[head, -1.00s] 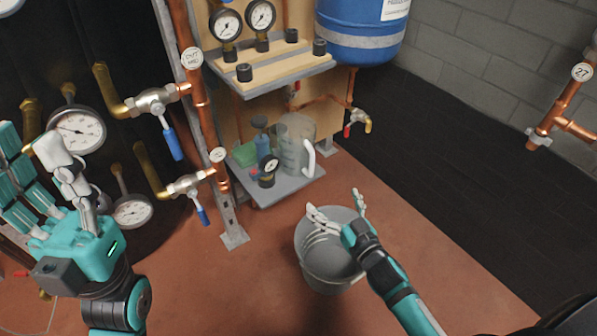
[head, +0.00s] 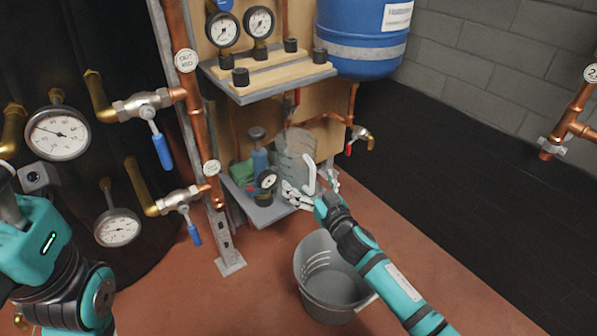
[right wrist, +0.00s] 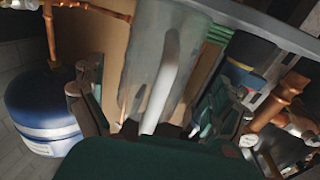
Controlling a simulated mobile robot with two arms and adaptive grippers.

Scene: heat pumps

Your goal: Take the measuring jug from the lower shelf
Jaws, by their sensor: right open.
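The measuring jug (head: 296,150) is a clear, greyish jug with a white handle. It stands upright on the lower shelf (head: 262,213), at the shelf's right end. My right gripper (head: 312,190) is open at the handle side of the jug, low and near the shelf's front edge. In the right wrist view the jug (right wrist: 150,45) and its white handle lie straight ahead, between the open fingers; I cannot tell whether they touch it. My left arm shows at the left edge of the head view, but its fingers are out of the picture.
A pressure gauge (head: 267,180), a blue bottle (head: 260,160) and a green item (head: 241,172) stand left of the jug. The upper shelf (head: 270,88) hangs above. A brass tap (head: 361,136) is to the right. A grey bucket (head: 332,285) stands on the floor below.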

